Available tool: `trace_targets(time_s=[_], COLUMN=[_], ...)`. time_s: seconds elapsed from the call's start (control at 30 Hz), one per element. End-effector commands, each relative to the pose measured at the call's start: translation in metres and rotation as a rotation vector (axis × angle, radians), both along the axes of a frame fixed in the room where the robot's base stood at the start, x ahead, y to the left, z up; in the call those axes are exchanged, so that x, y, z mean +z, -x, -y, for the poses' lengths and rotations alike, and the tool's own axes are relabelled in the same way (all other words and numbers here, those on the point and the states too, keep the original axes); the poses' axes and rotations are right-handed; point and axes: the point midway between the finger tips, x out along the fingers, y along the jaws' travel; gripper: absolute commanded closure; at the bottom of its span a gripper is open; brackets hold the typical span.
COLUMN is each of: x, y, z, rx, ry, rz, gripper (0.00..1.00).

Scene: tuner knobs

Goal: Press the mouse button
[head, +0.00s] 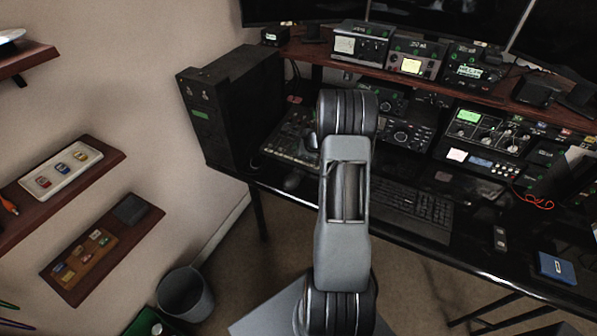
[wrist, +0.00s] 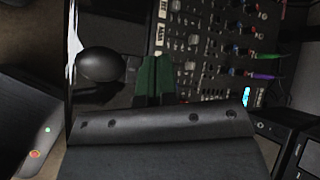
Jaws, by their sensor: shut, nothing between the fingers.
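The mouse (wrist: 102,64) is a dark, smooth oval lying on the desk in the wrist view, left of my fingers. In the head view a dim rounded shape that looks like it (head: 292,183) lies near the desk's front edge, below the mixer. My gripper (wrist: 154,78) shows green fingers, shut and empty. The fingers appear beside the mouse in the picture, apart from it; their height above the desk is hard to judge. In the head view my arm hides the gripper.
A mixer with many knobs (wrist: 215,45) lies right of my fingers in the wrist view. A black computer tower (head: 235,110) stands left on the desk. A keyboard (head: 410,208) lies right of my arm. Radios (head: 417,60) line the raised shelf.

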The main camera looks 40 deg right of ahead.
Motion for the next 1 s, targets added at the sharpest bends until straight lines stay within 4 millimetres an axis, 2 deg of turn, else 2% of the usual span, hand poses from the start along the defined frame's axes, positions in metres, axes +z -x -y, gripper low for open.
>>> trace_targets(time_s=[0.37, 0.8, 1.0], x=[-0.025, -0.080, -0.088], y=[0.000, 0.000, 0.000], z=[0.000, 0.000, 0.000], rx=[0.001, 0.001, 0.001], ry=[-0.001, 0.001, 0.001], rz=[-0.002, 0.000, 0.000], gripper=[1.00, 1.00, 1.00])
